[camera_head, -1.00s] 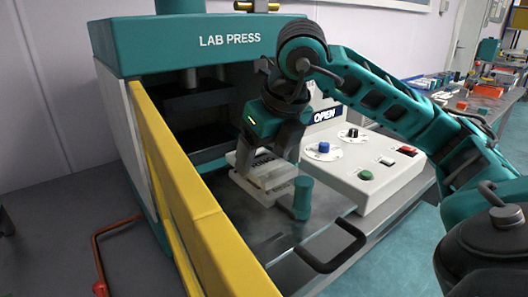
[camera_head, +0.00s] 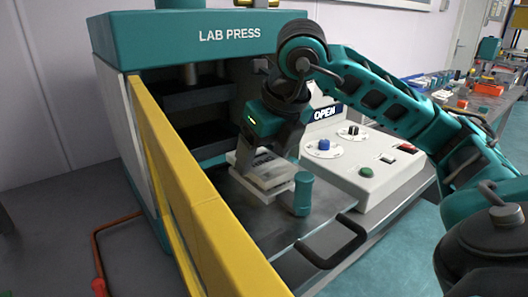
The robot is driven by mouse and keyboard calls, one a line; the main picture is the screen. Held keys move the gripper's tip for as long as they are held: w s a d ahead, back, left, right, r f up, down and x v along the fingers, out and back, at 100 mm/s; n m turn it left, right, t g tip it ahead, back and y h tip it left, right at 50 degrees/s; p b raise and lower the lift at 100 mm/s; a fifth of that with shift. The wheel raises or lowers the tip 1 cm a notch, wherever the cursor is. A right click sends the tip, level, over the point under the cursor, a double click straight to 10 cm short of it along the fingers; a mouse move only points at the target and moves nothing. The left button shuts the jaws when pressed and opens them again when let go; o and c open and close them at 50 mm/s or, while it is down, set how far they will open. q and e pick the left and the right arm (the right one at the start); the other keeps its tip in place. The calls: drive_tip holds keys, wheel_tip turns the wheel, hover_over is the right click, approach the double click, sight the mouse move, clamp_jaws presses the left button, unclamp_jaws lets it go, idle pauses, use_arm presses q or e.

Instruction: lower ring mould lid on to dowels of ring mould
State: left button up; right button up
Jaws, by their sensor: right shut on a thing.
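My right gripper (camera_head: 262,161) points down over the press tray, its jaws shut on the pale ring mould lid (camera_head: 272,173). The ring mould (camera_head: 268,195) is a light, flat block directly beneath the lid. The lid looks roughly level and lined up above the mould. From this angle I cannot tell whether they touch or a thin gap remains. The dowels cannot be made out; the lid and my gripper cover that area. My left gripper is not in view.
A teal post (camera_head: 302,194) stands close to the mould's right side. The metal tray (camera_head: 262,231) has a black handle (camera_head: 331,243) at its front. A yellow guard (camera_head: 195,200) runs along the left. The control box (camera_head: 375,178) stands to the right, the press (camera_head: 190,45) behind.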

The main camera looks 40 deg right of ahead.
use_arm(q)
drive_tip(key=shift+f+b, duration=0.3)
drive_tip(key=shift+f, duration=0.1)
use_arm(e)
drive_tip(key=shift+f, duration=0.35)
drive_tip(key=o, duration=1.2)
drive_tip(key=shift+o, duration=0.2)
drive_tip(key=p+v, duration=0.1)
drive_tip(key=v, duration=0.4)
drive_tip(key=shift+w+r, duration=0.1)
drive_tip(key=shift+r, duration=0.05)
use_arm(q)
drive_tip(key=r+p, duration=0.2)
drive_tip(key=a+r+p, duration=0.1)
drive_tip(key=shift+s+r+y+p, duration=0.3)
drive_tip(key=shift+p, duration=0.1)
use_arm(e)
drive_tip(key=v, duration=0.7)
drive_tip(key=shift+s+r, duration=0.3)
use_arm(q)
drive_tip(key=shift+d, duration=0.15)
